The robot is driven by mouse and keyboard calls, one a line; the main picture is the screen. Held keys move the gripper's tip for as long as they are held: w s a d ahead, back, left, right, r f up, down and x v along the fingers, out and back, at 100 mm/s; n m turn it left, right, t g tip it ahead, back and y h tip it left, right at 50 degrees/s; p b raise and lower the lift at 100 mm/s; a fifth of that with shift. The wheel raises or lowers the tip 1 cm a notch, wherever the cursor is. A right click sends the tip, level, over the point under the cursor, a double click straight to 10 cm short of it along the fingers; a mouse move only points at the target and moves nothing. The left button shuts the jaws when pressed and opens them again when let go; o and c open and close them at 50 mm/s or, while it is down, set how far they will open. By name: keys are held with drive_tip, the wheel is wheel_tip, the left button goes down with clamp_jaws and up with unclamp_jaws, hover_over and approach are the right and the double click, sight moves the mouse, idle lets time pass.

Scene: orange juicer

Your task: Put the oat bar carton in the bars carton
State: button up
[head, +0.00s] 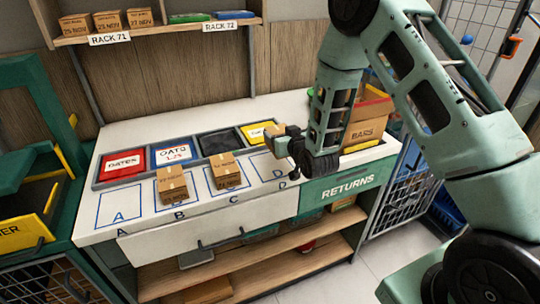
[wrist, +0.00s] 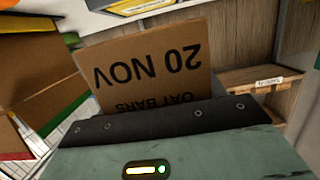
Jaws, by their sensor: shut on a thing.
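My gripper (head: 282,142) is shut on the oat bar carton (wrist: 145,68), a small brown box printed "20 NOV" and "OAT BARS", upside down in the wrist view. In the head view the oat bar carton (head: 274,131) shows at the fingertips, raised over the back of the counter near square D. The bars carton (head: 366,132), a larger brown box labelled "BARS", stands at the counter's right end, to the right of my gripper. My arm hides its left part. The two cartons are apart.
Two small brown cartons stand on squares B (head: 172,184) and C (head: 226,171). Square A (head: 119,205) is empty; my arm partly covers D. Labelled bins (head: 123,164) line the counter's back. Rack 71 (head: 108,39) above holds several cartons. My forearm passes close to the bars carton.

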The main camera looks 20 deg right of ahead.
drive_tip(key=shift+f+p, duration=0.85)
drive_tip(key=shift+f, duration=2.95)
drive_tip(key=shift+f, duration=0.1)
drive_tip(key=shift+f, duration=0.15)
drive_tip(key=o, duration=1.1)
